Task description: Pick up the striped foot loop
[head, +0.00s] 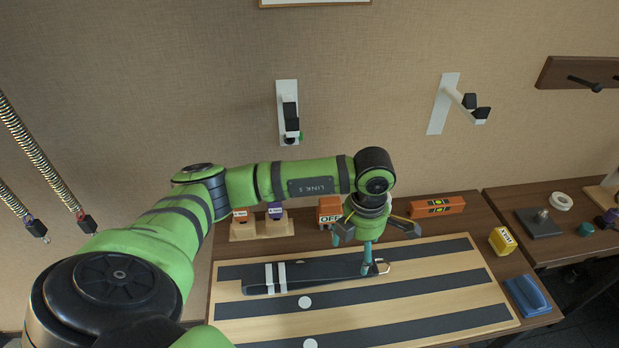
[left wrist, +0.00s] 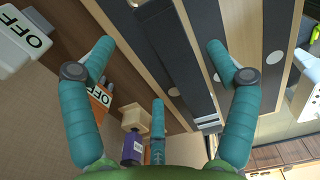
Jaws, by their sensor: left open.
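The striped foot loop (head: 320,273) is a dark strap with two white bands near its left end and a pale metal fitting at its right end. It lies flat on the slatted board on the bench. My left gripper (head: 364,262) points down over its right end, with teal fingers apart. One finger covers part of the strap, and I cannot tell whether it touches. In the left wrist view, the dark strap (left wrist: 178,55) runs between the open fingers of my left gripper (left wrist: 160,46), with nothing held. My right gripper is not in view.
Behind the board stand small labelled blocks on a wooden stand (head: 262,229), an orange OFF block (head: 330,209) and an orange level (head: 437,206). A yellow block (head: 501,241) and a blue object (head: 527,295) lie to the right. The board's front part is clear.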

